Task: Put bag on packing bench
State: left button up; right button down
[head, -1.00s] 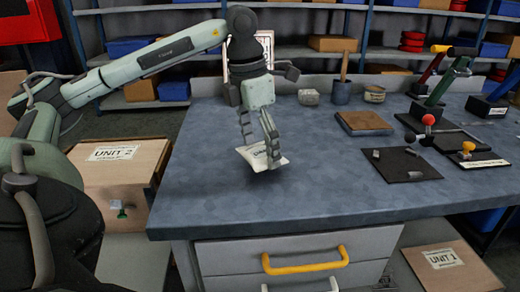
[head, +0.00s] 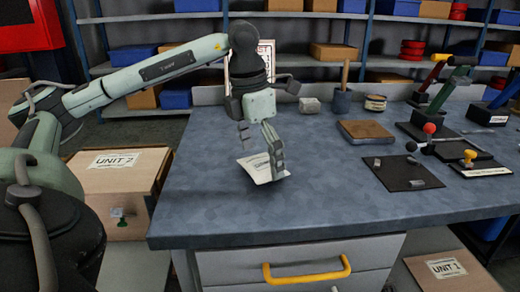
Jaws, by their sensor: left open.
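The bag, a small white packet with dark print (head: 256,168), is at the left-middle of the packing bench top (head: 225,205). It appears to lie on the surface, a little tilted. My left gripper (head: 260,160) points down over the bag with its fingers open. The right-hand finger stands in front of the bag and hides part of it. The other finger is above and behind the bag's left part. I cannot tell whether either finger touches it. My right gripper is not in view.
A dark mat with small parts (head: 403,171), a brown board (head: 364,132), a cup (head: 342,102) and lever stands (head: 429,128) occupy the bench's right and back. A UNIT 2 carton (head: 118,185) stands left of the bench. The bench's front area is clear.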

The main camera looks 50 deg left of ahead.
aim_at(256, 164)
pick_arm(q)
notch_tip(256, 164, up, 12)
jog(key=s+p, duration=0.1)
jog(key=p, duration=0.2)
jog(key=shift+s+a, duration=0.25)
jog(key=shift+s, duration=0.1)
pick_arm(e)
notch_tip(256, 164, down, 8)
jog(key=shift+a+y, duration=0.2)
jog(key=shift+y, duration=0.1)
